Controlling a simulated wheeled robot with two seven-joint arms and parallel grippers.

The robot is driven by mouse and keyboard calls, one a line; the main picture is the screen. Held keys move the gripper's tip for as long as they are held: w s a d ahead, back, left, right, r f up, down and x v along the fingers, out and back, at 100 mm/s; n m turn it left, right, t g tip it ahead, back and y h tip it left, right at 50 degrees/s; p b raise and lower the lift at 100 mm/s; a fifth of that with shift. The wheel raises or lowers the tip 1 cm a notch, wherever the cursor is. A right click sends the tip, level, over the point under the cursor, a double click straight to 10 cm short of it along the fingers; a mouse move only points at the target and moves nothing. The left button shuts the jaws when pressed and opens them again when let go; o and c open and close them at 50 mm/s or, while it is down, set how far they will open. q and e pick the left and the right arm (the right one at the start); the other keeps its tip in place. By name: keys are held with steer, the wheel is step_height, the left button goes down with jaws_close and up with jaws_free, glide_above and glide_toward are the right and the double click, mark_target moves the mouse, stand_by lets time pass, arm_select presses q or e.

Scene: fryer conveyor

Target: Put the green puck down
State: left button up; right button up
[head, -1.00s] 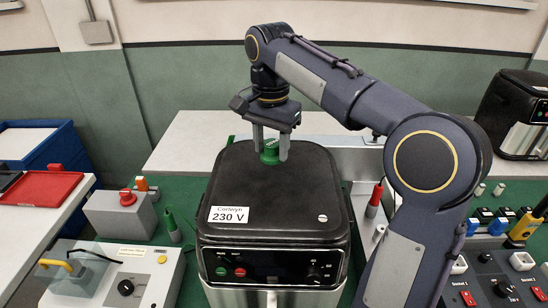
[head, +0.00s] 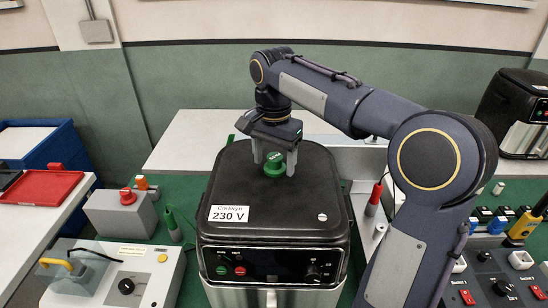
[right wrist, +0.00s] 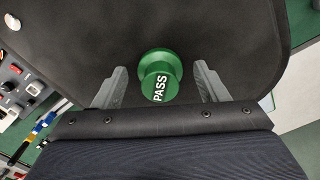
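The green puck (head: 275,164) is a knob-like disc marked "PASS". It stands on the black lid of the air fryer (head: 313,187), toward the middle of the lid. It also shows in the right wrist view (right wrist: 160,76), upright between the fingers. My right gripper (head: 274,160) is over the lid and open, one finger on each side of the puck. The right wrist view shows a gap between the puck and each finger (right wrist: 160,86). My left gripper is not in view.
The fryer carries a "Corlwyn 230 V" label. Left of it are a grey box with a red button (head: 127,197) and a control panel (head: 122,287). A red tray (head: 42,188) lies far left. A switch panel (head: 500,285) and a second fryer (head: 520,115) are at right.

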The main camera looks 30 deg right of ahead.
mark_target(274, 157)
steer(key=shift+r, duration=0.1)
step_height(274, 157, up, 12)
steer(key=p, duration=0.1)
stand_by(0.4)
stand_by(0.5)
